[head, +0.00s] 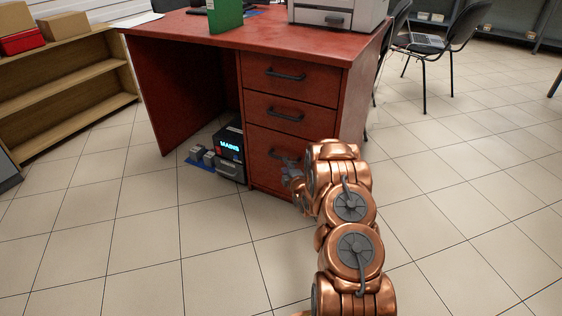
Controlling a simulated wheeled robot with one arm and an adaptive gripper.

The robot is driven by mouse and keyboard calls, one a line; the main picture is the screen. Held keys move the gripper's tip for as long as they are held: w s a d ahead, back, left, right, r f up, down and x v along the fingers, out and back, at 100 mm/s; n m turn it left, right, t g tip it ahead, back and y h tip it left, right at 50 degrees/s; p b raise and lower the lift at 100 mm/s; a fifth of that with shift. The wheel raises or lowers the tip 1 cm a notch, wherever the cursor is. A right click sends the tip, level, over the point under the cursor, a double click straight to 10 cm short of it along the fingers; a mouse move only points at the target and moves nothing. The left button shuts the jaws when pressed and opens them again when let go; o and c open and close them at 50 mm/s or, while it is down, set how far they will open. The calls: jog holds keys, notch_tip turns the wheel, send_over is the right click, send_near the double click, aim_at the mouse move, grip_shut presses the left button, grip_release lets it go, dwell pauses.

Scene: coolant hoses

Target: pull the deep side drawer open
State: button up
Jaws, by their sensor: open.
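The red desk (210,32) has a column of drawers on its right side. The deep side drawer (262,172) is the lowest and tallest front, below two shallower drawers. It looks shut. Its dark bar handle (278,153) shows near the top of its front, with the right part hidden by my gripper and arm. My gripper (288,172) is open, in front of the drawer and just below and right of the visible handle. It looks empty. I cannot tell whether it touches the handle or the drawer front.
A black box with a lit display (229,148) stands on the floor left of the drawers, with small grey parts (203,156) beside it. A wooden shelf (70,95) is at left, chairs (447,50) at back right. The tiled floor in front is clear.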

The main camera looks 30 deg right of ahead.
aim_at(281, 159)
jog(key=shift+b+x, duration=1.05)
jog(key=shift+x, duration=2.25)
jog(key=shift+f, duration=0.1)
jog(key=shift+c, duration=0.3)
grip_shut()
